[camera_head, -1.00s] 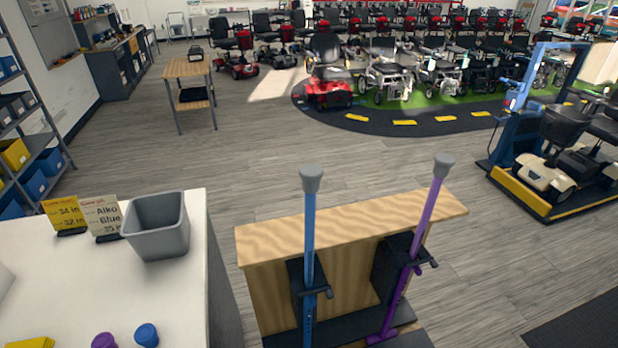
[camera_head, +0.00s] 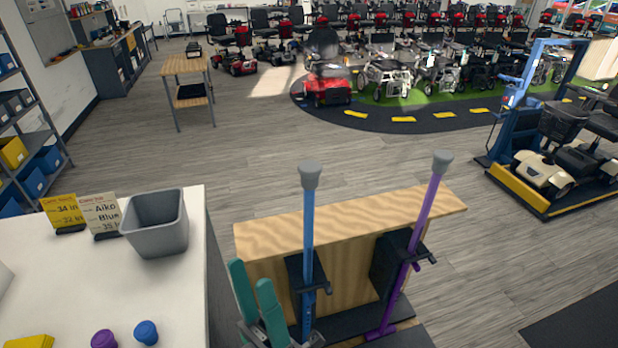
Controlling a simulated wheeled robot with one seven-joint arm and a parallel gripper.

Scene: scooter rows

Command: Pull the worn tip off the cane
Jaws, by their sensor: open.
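A blue cane (camera_head: 309,230) stands upside down and upright in a clamp on a wooden stand, with a grey rubber tip (camera_head: 310,174) on its upper end. A purple cane (camera_head: 425,215) stands tilted in a second clamp to the right, also with a grey tip (camera_head: 442,162) on top. My gripper (camera_head: 251,274) shows two teal fingers pointing up, open and empty. It is left of the blue cane's shaft, well below its tip in the picture. I cannot tell which tip is worn.
The wooden stand (camera_head: 350,224) has a broad top board behind the canes. On the white counter (camera_head: 60,285) at left are a grey bin (camera_head: 157,240), a yellow card (camera_head: 64,212), a white card reading "Aiko Blue" (camera_head: 100,212), a purple cap (camera_head: 104,339) and a blue cap (camera_head: 146,332).

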